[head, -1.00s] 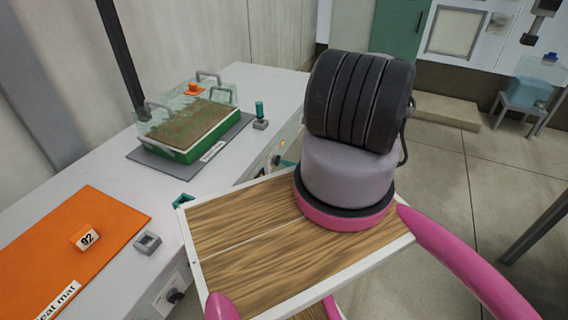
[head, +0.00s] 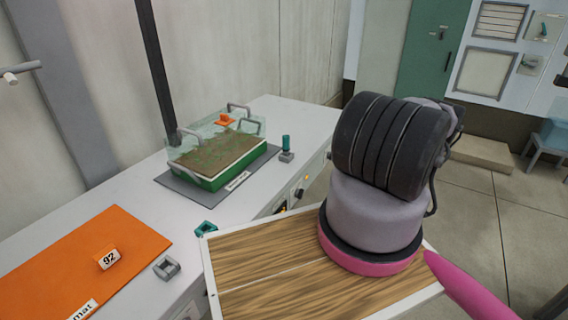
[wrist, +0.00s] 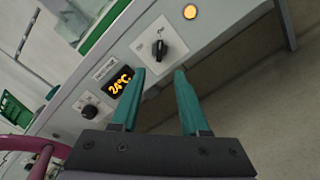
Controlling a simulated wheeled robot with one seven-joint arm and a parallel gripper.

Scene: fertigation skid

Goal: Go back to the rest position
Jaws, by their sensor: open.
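My gripper (wrist: 160,82) shows in the wrist view with its two teal fingers apart and nothing between them. Beyond the fingers is the bench's front panel, with a black rotary knob (wrist: 159,48) on a white plate, seen between and above the fingertips. I cannot tell the gap to the panel, but no contact shows.
The panel has a lit 24°C display (wrist: 119,82), a second knob (wrist: 89,111) and a glowing orange button (wrist: 190,12).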

